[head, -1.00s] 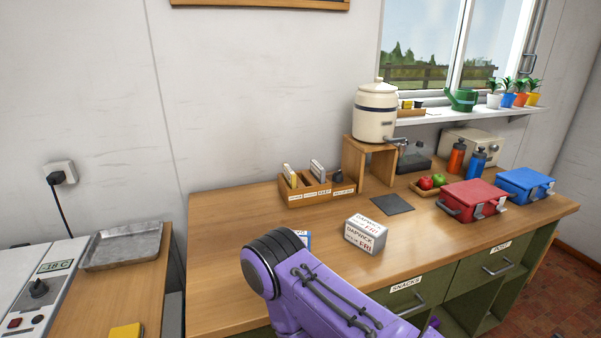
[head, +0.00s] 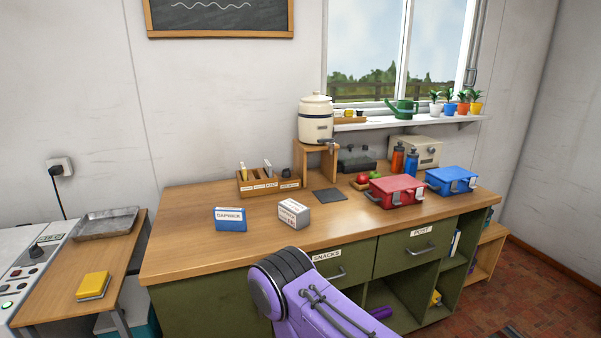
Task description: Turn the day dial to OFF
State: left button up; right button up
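I cannot make out a dial marked with days or OFF. A white and grey box (head: 294,214) on the wooden counter (head: 190,235) bears printed lettering too small to read fully. A blue box (head: 230,218) labelled DAYPACK stands to its left. A dark round knob (head: 36,252) sits on the white appliance at the left edge; its markings are too small to read. My purple arm rises from the bottom middle in front of the counter. Neither gripper shows; a small purple part at the bottom, right of the arm, is unclear.
A metal tray (head: 106,223) and yellow item (head: 93,285) lie on the left side table.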

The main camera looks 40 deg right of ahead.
aim_at(285, 173)
jog(key=z, duration=1.75)
